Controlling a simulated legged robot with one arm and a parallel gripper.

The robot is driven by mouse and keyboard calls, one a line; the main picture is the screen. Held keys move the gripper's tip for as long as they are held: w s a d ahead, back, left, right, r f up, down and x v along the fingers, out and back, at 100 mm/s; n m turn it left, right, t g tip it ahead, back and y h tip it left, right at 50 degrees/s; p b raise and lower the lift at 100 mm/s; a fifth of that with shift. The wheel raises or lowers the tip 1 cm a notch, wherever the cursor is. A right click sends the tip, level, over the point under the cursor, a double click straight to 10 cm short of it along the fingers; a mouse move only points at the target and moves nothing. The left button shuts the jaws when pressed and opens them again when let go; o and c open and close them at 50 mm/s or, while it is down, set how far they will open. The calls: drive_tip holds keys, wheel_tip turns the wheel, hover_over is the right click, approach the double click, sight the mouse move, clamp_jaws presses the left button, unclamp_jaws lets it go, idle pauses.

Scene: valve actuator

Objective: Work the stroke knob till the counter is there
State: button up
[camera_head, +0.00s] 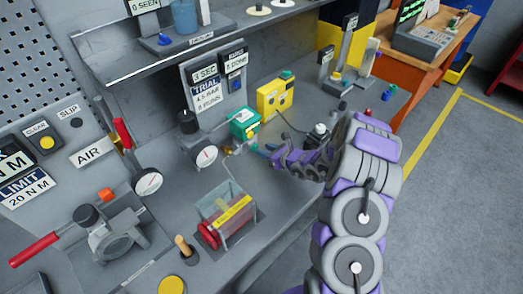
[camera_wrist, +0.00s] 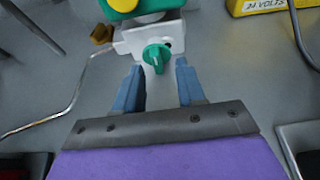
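A small teal knob (camera_wrist: 156,57) with a raised grip bar sits on a white bracket (camera_wrist: 150,38) in the wrist view; I take it for the stroke knob, though no label on it can be read.
A yellow box (camera_head: 274,97) marked 24 VOLTS stands behind the green actuator, with a dark cable. A pressure gauge (camera_head: 206,156) and a clear box with a red cylinder (camera_head: 208,236) are left of my gripper. A thin pale wire (camera_wrist: 75,95) runs along the bench.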

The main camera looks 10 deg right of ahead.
drive_tip(key=shift+x, duration=1.1)
drive_tip(key=shift+w+a, duration=0.25)
drive_tip(key=shift+a, duration=0.35)
drive_tip(key=shift+d, duration=0.25)
drive_tip(key=c, duration=0.4)
drive_tip(key=shift+a, duration=0.1)
clamp_jaws()
